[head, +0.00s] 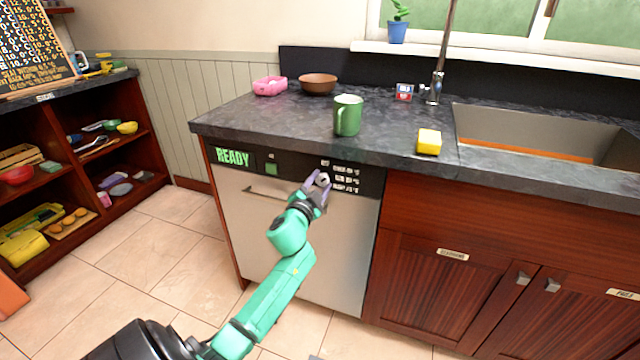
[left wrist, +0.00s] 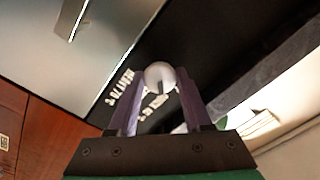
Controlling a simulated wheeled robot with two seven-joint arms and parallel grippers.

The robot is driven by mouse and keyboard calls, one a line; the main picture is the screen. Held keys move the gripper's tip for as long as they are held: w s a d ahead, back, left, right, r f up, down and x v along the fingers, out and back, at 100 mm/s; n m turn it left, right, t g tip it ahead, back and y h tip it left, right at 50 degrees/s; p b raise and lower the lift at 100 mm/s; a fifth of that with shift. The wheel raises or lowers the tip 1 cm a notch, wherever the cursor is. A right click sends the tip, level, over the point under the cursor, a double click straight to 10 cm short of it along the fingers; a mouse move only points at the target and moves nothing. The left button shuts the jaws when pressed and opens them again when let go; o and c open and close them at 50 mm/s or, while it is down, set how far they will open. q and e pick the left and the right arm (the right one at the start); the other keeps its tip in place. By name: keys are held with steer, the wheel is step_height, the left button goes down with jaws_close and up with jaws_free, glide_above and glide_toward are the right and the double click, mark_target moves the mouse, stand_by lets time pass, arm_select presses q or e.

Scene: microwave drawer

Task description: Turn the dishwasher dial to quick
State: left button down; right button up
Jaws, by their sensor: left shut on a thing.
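The dishwasher (head: 300,238) has a light front with a black control strip along its top. Its display (head: 233,157) reads "READY" in green. The dial (head: 322,180) sits on the strip, with small white labels to its right that are too small to read. My left gripper (head: 317,184) is at the dial, its purple fingers on either side of it. In the left wrist view the round white dial (left wrist: 159,75) shows between the fingertips, and the left gripper is shut on it. My right gripper is not in view.
A green mug (head: 347,115), a yellow block (head: 429,141), a brown bowl (head: 318,84) and a pink container (head: 270,86) stand on the dark counter above. The dishwasher handle (head: 262,192) is left of my gripper. A sink (head: 530,130) is at the right.

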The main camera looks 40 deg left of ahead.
arm_select(q)
steer(key=shift+c, duration=1.7)
jaws_free()
steer(key=shift+s, duration=0.1)
steer(key=shift+s+d, duration=0.2)
steer(key=shift+s, duration=0.1)
steer(key=v, duration=1.3)
steer(key=shift+s+d, duration=0.15)
steer(key=shift+s, duration=0.2)
steer(key=shift+f, duration=0.1)
